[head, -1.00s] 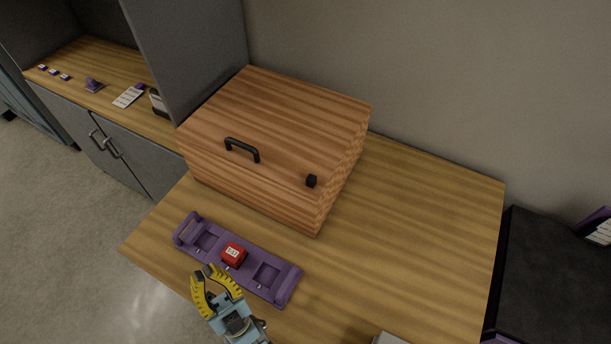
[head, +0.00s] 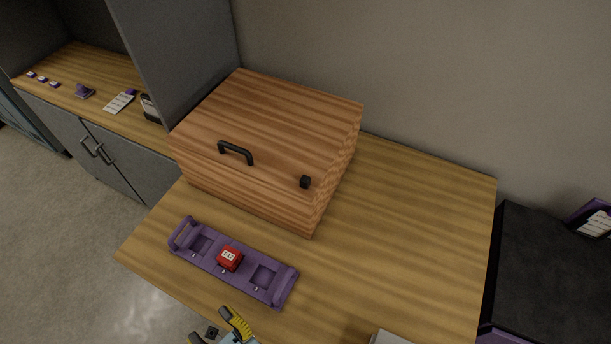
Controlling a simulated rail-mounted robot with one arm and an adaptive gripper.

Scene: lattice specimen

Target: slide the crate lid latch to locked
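The wooden crate (head: 255,185) stands on the wooden table, its lid (head: 290,105) shut. A black handle (head: 235,151) sits near the lid's front edge. A small black knob, which looks like the latch (head: 305,182), is to its right near the front right corner. Whether it is locked I cannot tell. My gripper (head: 213,326) is at the bottom edge, partly cut off, in front of the purple tray and well away from the crate. Its yellow fingers are apart, with nothing seen between them.
A purple tray (head: 209,259) with a red block (head: 229,258) in it lies between my gripper and the crate. The table (head: 415,220) is clear to the crate's right. A grey cabinet wall (head: 185,60) rises at the crate's back left.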

